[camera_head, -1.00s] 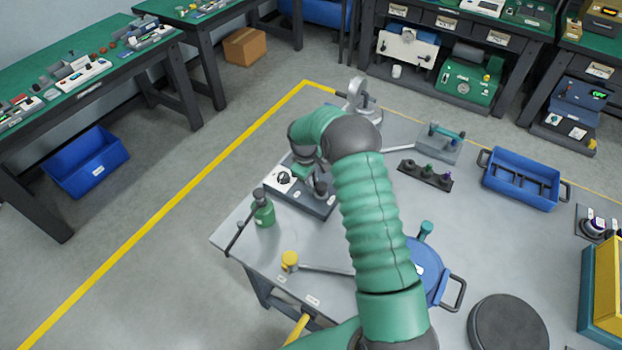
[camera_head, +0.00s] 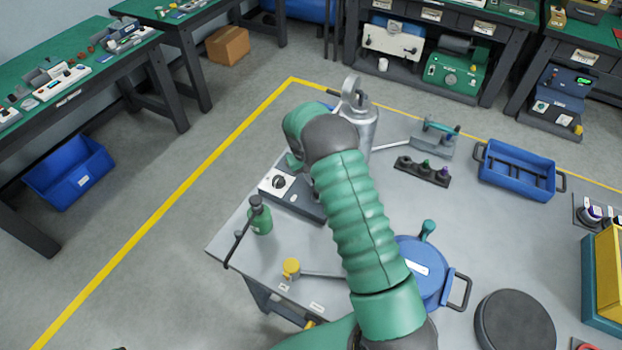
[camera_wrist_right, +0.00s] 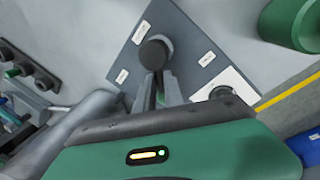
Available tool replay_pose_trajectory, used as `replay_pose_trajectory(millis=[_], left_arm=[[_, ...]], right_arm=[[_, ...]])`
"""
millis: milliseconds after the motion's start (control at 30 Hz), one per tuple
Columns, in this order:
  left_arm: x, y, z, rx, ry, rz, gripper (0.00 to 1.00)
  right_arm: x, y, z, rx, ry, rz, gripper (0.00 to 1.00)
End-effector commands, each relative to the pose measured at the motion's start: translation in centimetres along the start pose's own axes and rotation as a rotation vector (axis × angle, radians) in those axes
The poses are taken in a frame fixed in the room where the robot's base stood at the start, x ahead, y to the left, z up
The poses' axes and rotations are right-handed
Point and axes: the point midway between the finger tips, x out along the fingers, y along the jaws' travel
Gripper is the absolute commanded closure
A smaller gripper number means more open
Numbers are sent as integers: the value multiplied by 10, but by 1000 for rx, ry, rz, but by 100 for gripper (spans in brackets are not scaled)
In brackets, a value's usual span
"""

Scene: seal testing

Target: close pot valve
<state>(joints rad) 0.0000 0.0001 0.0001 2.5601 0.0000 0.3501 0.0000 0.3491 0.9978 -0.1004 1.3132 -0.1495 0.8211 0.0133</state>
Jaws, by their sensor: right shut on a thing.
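My right arm crosses the middle of the head view and hides its own gripper there. In the right wrist view, my right gripper (camera_wrist_right: 158,84) is shut on a round black knob (camera_wrist_right: 154,52) standing up from a dark grey box with white labels (camera_wrist_right: 187,38). The box (camera_head: 308,206) shows partly beside my arm in the head view. Its white panel carries another black knob (camera_head: 279,182). A silver metal pot (camera_head: 364,122) with a ring-shaped top stands behind the arm, partly hidden. I cannot tell which part is the pot valve. My left gripper is not in view.
A green bottle (camera_head: 260,216) stands near the table's left edge. A blue round vessel (camera_head: 432,285) with a teal handle, a black disc (camera_head: 515,322), a blue tray (camera_head: 516,171) and a row of small knobs (camera_head: 422,171) share the table. Bare table lies right of the arm.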

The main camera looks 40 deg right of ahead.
Motion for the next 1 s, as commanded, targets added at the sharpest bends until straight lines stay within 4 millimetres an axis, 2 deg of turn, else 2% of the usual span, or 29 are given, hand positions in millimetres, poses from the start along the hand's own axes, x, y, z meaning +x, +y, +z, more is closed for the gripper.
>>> replay_pose_trajectory(millis=[167,600,1000], left_arm=[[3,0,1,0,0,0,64],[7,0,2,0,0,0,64],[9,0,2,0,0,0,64]], right_arm=[[1,6,-4,161,-22,2,100],[3,22,0,566,-103,0,100],[5,30,5,828,-155,-2,100]])
